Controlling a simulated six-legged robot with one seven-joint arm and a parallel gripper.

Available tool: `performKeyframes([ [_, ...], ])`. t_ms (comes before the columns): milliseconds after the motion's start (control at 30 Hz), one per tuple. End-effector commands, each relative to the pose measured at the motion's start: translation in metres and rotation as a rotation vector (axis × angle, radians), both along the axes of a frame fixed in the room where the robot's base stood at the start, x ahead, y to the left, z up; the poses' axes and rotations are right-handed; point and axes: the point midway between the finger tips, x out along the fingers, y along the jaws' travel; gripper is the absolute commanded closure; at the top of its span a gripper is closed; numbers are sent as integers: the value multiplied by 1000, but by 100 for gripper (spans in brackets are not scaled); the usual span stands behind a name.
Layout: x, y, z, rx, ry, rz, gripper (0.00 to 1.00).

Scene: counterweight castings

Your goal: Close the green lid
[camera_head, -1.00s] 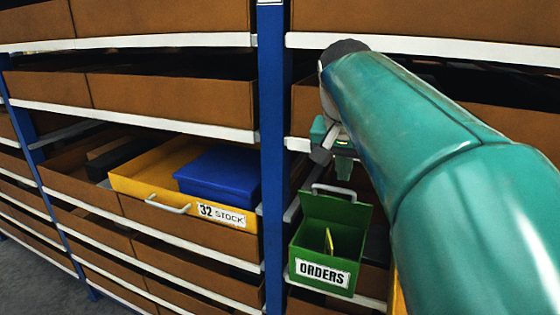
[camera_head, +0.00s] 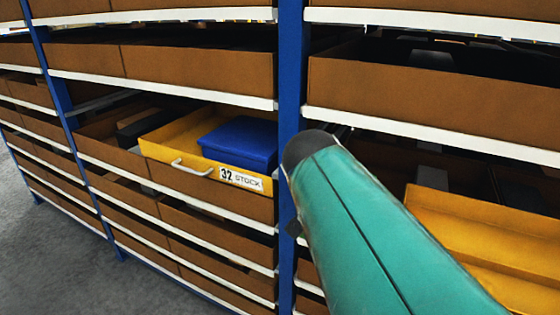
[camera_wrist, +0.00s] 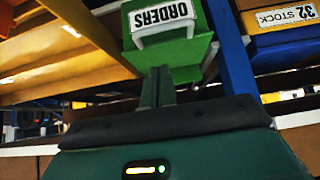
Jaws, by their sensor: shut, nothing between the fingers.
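In the wrist view, the green box (camera_wrist: 197,14) marked ORDERS shows at the top, upside down in the picture. Its green lid (camera_wrist: 183,54) shows just below the label, with the white handle (camera_wrist: 165,28) near the label. The box interior does not show, and I cannot tell whether the lid is fully down. My gripper (camera_wrist: 158,72) is shut and empty, its fingers pointing at the lid; I cannot tell whether they touch it. In the head view, my arm hides the box, the lid and the gripper.
A yellow drawer (camera_head: 160,151) marked 32 STOCK with a blue lid (camera_head: 240,138) stands left of the blue post (camera_head: 290,70). Another yellow bin (camera_head: 470,225) is at the right, close to my arm. White shelf edges (camera_head: 430,133) run above.

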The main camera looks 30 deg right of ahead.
Motion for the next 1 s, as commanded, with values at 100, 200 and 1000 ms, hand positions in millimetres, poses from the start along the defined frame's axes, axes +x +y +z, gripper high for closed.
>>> performKeyframes([
  [100, 1, 4, -18, 1, 2, 0, 100],
  [200, 2, 7, -31, 1, 2, -1, 100],
  [1000, -2, 11, -69, 5, 5, -2, 100],
])
